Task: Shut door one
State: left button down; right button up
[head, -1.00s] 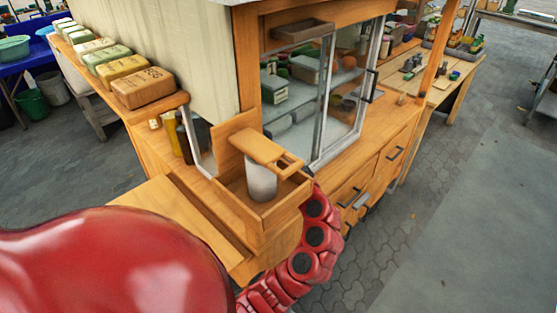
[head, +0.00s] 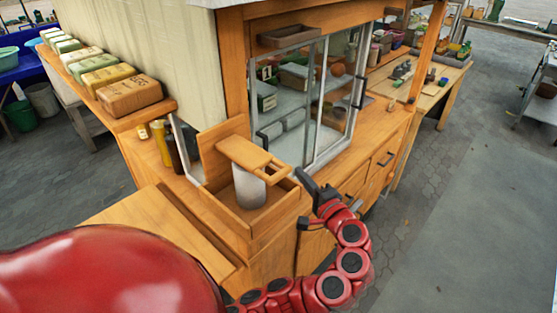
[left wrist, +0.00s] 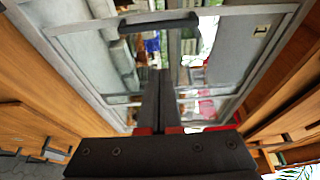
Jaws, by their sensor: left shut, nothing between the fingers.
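The glass-fronted cabinet has a left pane (head: 285,100) with a small "1" mark showing in it, and a right pane (head: 336,105) with a dark upright handle (head: 360,92). I cannot tell whether the "1" is on the pane or behind it, nor how far the panes overlap. My left gripper (head: 308,180) is shut and empty, low in front of the panes and apart from the handle. In the left wrist view its dark closed fingers (left wrist: 160,95) point toward the glass front, and a dark handle (left wrist: 158,22) lies beyond their tips.
A wooden box (head: 250,205) with a pale cylinder (head: 249,187) juts out left of my gripper. Drawers (head: 385,160) with dark handles are below the counter. Wrapped blocks (head: 128,95) line the left shelf. The paved floor at right is free.

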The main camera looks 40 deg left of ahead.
pick_arm(q)
jog(key=w+a+p, duration=0.1)
jog(key=a+p, duration=0.5)
jog(key=a, duration=0.4)
jog(key=shift+w+f+p, duration=0.15)
jog(key=shift+f+p, duration=0.15)
jog(key=shift+f, duration=0.15)
jog(key=shift+d, duration=0.1)
